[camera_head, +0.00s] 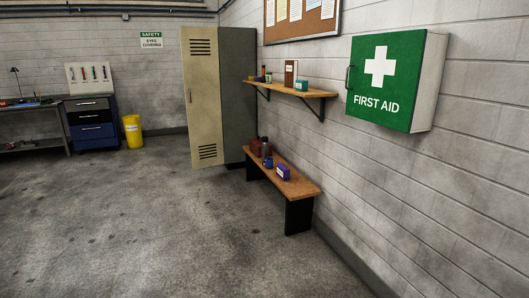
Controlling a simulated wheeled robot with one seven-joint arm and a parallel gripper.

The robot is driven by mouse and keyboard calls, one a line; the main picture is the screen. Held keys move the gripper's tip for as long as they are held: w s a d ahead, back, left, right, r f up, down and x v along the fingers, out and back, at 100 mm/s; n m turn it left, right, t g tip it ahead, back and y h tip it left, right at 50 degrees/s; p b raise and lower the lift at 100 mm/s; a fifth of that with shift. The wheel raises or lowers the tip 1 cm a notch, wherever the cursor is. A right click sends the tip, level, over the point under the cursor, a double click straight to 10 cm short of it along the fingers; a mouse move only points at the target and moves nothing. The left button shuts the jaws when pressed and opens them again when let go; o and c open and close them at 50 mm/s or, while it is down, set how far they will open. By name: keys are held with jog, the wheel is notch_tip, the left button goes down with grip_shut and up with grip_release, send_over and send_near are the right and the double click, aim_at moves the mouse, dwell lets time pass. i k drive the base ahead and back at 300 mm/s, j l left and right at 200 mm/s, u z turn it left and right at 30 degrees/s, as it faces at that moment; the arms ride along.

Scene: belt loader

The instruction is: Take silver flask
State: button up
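A small, narrow grey upright item (264,144) stands toward the far end of the wooden bench (301,189) by the right wall. It may be the silver flask, but it is too small and dark to be sure. A dark red item (255,147) is beside it on the left. A blue mug-like item (268,162) and a purple box (284,173) are nearer on the bench. My gripper is not in view.
A wall shelf (310,94) with several small items is above the bench. A green first aid cabinet (385,83) juts out at right. The locker (201,105) stands behind the bench, its beige door apparently swung open. The grey floor (130,225) is clear.

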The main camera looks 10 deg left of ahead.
aim_at(264, 144)
jog(key=i+j+u, duration=0.15)
jog(key=i+u, duration=0.15)
jog(key=i, duration=0.25)
jog(key=i+j+u, duration=0.1)
jog(key=i+u, duration=0.3)
jog(key=i, duration=4.05)
jog(key=i+j+z, duration=0.1)
jog(key=i, duration=1.15)
jog(key=i+j+z, duration=0.15)
jog(key=i, duration=0.35)
